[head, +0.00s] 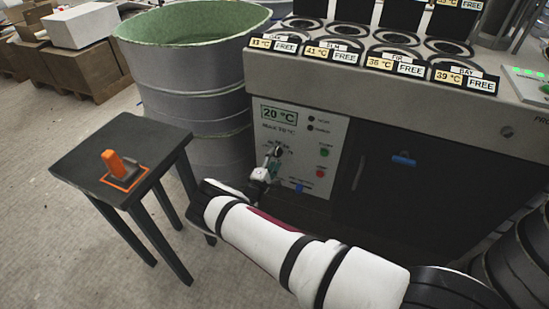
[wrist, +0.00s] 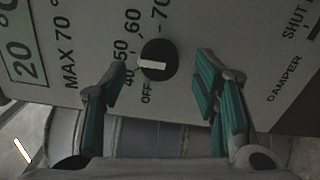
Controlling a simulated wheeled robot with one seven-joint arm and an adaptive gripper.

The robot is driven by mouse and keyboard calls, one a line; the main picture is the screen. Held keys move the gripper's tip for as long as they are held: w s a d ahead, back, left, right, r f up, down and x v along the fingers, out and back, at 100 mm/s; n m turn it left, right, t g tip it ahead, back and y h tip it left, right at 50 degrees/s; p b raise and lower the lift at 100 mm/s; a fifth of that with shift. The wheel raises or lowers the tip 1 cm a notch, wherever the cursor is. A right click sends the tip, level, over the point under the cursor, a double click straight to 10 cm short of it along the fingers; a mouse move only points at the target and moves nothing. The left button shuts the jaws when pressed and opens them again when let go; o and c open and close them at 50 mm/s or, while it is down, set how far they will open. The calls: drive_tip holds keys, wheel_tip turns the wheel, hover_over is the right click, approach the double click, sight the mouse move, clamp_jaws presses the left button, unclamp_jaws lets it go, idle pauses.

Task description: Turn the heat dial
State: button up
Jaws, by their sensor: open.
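The heat dial (wrist: 156,60) is a round black knob with a white pointer bar, on the grey control panel (head: 328,140). In the wrist view the marks OFF, 40, 50, 60 and 70 run around it, and its bar lies level in the picture. My gripper (wrist: 158,85) is open, its teal-padded fingers apart on either side of the dial, and nothing is between them but the view of the dial. I cannot tell whether the fingertips reach the panel.
The panel's display (head: 279,114) reads 20 °C. A green button (head: 324,152) and a red button (head: 320,173) are right of my gripper. A large grey drum (head: 200,100) stands left of the panel. A small dark table (head: 150,150) bears an orange object (head: 115,163).

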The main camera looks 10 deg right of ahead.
drive_tip(key=v, duration=0.9)
drive_tip(key=shift+s+a, duration=0.2)
drive_tip(key=shift+s, duration=0.15)
drive_tip(key=s+d+r+m+g+p, duration=0.1)
drive_tip(key=s+d+r+m+g, duration=0.35)
drive_tip(key=r, duration=0.65)
drive_tip(key=s+d+r+m+g, duration=0.3)
drive_tip(key=d+r+g, duration=0.15)
drive_tip(key=r, duration=0.55)
drive_tip(key=s+d+r+m+g+p, duration=0.1)
drive_tip(key=s+d+r+m+g, duration=0.3)
drive_tip(key=r, duration=0.7)
drive_tip(key=s+r+m+g+y+p, duration=0.15)
drive_tip(key=s+r+y, duration=0.45)
drive_tip(key=s+r, duration=0.95)
drive_tip(key=s+a+r+t+y, duration=0.2)
drive_tip(key=s, duration=0.6)
drive_tip(key=s+a+r+t+y, duration=0.1)
drive_tip(key=s+a+t+y, duration=0.1)
drive_tip(key=s, duration=0.6)
drive_tip(key=shift+a+r+y, duration=0.3)
drive_tip(key=shift+a+r, duration=0.05)
drive_tip(key=shift+a, duration=0.45)
